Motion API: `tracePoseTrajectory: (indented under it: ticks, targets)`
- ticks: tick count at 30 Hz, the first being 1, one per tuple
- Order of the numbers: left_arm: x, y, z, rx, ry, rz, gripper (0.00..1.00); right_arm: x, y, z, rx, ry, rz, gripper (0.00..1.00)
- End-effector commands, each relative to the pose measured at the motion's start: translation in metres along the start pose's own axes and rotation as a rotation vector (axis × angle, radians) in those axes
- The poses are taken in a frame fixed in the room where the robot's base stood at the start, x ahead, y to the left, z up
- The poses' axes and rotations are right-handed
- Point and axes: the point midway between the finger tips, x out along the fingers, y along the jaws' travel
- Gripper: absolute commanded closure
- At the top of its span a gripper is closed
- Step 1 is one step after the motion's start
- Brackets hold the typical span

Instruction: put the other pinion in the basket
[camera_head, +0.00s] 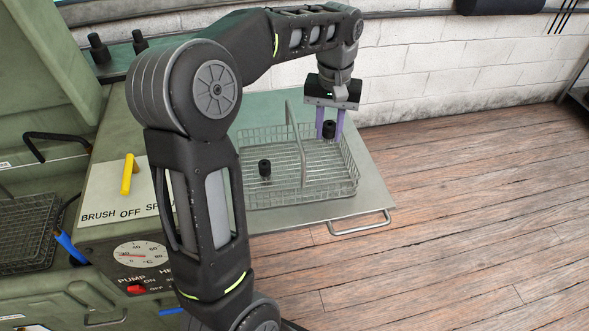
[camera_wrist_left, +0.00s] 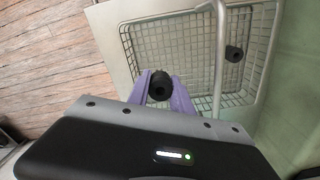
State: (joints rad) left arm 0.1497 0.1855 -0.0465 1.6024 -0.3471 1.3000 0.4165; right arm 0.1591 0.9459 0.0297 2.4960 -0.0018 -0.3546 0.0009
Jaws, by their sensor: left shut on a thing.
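A wire basket (camera_head: 318,195) with a tall handle stands on the metal shelf. One black pinion (camera_head: 264,168) is inside the basket, left of the handle; it also shows in the left wrist view (camera_wrist_left: 234,53). My left gripper (camera_head: 331,124) has purple fingers and is shut on the other black pinion (camera_head: 329,130). It holds this pinion over the right part of the basket, near the back right side; the held pinion shows between the fingers in the left wrist view (camera_wrist_left: 160,85). The exact height above the basket floor is hard to tell. My right gripper is not in view.
The basket handle (camera_head: 296,140) rises between the two pinions. A yellow handle (camera_head: 128,174) stands on the left panel beside a dial (camera_head: 141,254). The shelf (camera_head: 372,190) ends at the right, above open wooden floor. A white block wall is behind.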

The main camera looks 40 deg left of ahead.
Motion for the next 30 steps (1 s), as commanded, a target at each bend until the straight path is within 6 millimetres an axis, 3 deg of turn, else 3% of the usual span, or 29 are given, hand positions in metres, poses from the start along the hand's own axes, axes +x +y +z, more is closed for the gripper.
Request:
tracePoseTrajectory:
  ticks: [7,17,30]
  targets:
    - [0.008,0.0,0.0,0.0,-0.001,-0.001,1.0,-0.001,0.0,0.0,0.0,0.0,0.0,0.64]
    - [0.06,0.0,0.0,0.001,-0.001,0.0,1.0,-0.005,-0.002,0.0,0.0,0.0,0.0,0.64]
    - [0.073,0.0,0.0,0.001,-0.001,-0.001,1.0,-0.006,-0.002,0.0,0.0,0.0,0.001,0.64]
